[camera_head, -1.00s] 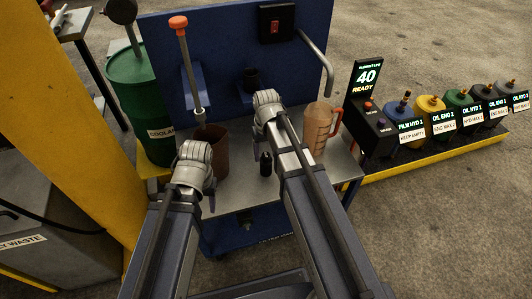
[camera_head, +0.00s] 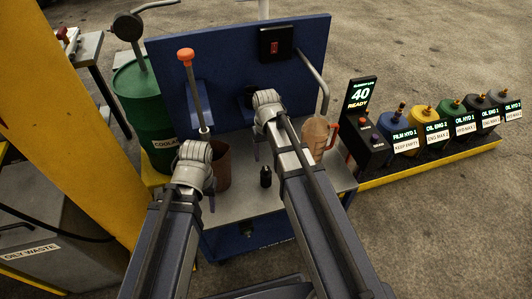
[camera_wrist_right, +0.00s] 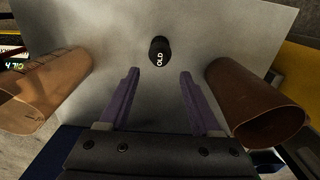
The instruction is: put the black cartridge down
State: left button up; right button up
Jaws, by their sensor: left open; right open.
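A small black cartridge (camera_head: 265,176) stands upright on the grey top of the blue cart (camera_head: 250,203).
A brown cup (camera_head: 221,165) stands left of the cartridge and an amber jug (camera_head: 315,138) right. A dark holder (camera_head: 248,97) sits at the blue back panel (camera_head: 230,70). A display reading "40 READY" (camera_head: 360,93) and several coloured containers are at the right.

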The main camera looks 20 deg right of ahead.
notch_tip(320, 180, up, 5)
jog(key=p, duration=0.4)
jog(key=s+a+n+h, duration=0.1)
jog(key=s+a+n, duration=0.2)
jog(key=s+a, duration=0.7)
jog(key=s, duration=0.4)
jog(key=shift+s+a+f+b, duration=0.15)
jog(key=shift+a+b, duration=0.1)
jog(key=shift+b, duration=0.05)
jog(key=shift+c, duration=0.4)
